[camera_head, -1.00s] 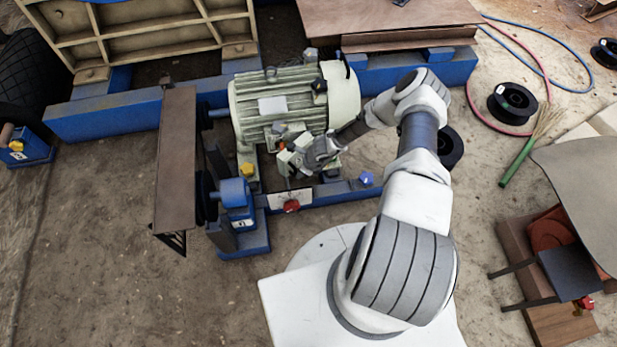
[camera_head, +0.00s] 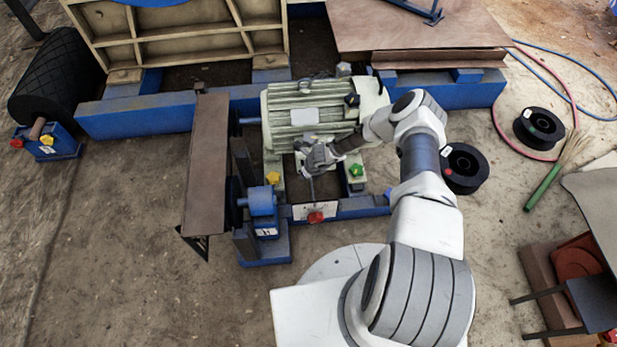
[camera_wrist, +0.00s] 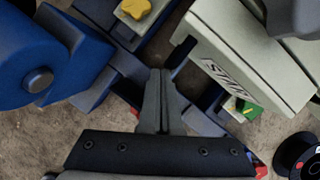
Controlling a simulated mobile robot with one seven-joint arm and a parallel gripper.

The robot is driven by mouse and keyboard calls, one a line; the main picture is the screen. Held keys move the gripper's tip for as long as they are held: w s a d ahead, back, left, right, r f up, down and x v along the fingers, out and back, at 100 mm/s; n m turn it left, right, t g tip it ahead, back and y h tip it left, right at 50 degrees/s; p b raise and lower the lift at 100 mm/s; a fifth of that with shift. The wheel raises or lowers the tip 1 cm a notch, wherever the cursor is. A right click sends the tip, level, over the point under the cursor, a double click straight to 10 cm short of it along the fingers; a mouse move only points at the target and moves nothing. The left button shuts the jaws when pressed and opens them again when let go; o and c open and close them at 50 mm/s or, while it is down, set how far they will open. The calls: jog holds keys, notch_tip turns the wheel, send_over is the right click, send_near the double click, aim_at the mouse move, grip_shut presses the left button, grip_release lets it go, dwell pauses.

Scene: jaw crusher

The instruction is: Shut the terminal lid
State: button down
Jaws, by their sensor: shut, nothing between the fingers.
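The pale grey-green motor (camera_head: 310,110) stands on its blue base in the head view. My gripper (camera_head: 311,192) is in front of its near side, pointing down between the yellow and green knobs. In the wrist view my gripper (camera_wrist: 162,95) has its fingers together and empty. A pale box-shaped part with dark lettering (camera_wrist: 255,60), likely the terminal box or its lid, lies up and right of the fingertips. It looks close, but I cannot tell whether they touch. My gripper hides most of the terminal lid in the head view, so its angle is unclear.
A yellow knob (camera_wrist: 138,9) and a green knob (camera_wrist: 242,107) flank the fingers. A blue bearing block (camera_head: 261,202) stands left of the motor, and a red knob (camera_head: 316,217) sits in front. Black spools (camera_head: 538,128) and hoses lie to the right. Floor at front left is clear.

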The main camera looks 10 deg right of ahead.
jog(key=shift+w+a, duration=0.15)
jog(key=shift+w, duration=0.1)
dwell(0.4)
